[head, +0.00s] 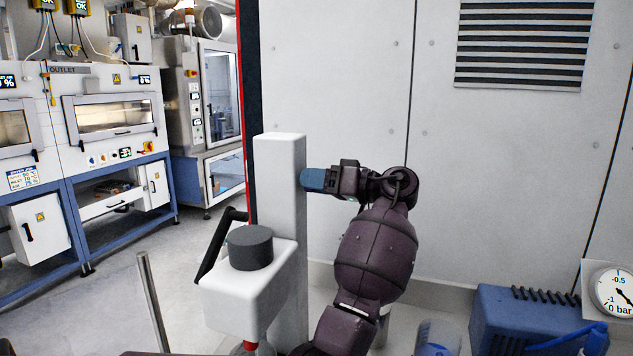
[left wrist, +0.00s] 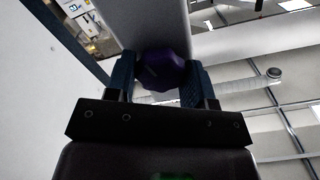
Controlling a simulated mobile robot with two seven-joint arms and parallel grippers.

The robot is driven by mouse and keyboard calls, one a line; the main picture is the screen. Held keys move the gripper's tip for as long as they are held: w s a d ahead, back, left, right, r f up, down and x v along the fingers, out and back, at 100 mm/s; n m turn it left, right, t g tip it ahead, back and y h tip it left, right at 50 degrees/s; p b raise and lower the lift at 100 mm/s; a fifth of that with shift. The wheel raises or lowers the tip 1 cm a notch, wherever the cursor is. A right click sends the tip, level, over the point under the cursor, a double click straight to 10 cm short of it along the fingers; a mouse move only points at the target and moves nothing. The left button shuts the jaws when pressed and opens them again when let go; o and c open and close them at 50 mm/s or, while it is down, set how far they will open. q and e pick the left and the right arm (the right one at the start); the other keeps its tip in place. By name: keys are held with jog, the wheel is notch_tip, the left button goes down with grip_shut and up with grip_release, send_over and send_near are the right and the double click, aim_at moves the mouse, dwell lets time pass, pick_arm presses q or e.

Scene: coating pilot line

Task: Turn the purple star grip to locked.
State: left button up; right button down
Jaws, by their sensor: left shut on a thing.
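The purple star grip (left wrist: 164,72) shows in the left wrist view, on the face of a white upright post (left wrist: 150,25). It sits between the blue fingers of my left gripper (left wrist: 160,78), which is shut on it. In the head view the left gripper (head: 313,180) reaches the right side of the white post (head: 280,215), and its fingers hide the grip. I see no lock marking, so the grip's setting cannot be told. My right gripper is not in view.
A white block (head: 245,300) with a dark grey round cap (head: 250,248) and a black handle (head: 213,250) adjoins the post. A blue unit (head: 525,320) and a pressure gauge (head: 611,291) are at lower right. Grey wall panels stand behind; open floor lies left.

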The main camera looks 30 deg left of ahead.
pick_arm(q)
jog(key=m, duration=0.8)
jog(key=shift+m, duration=0.3)
jog(key=o, duration=1.1)
jog(key=shift+v, duration=3.05)
jog(key=shift+c, duration=0.5)
jog(key=shift+s, duration=0.1)
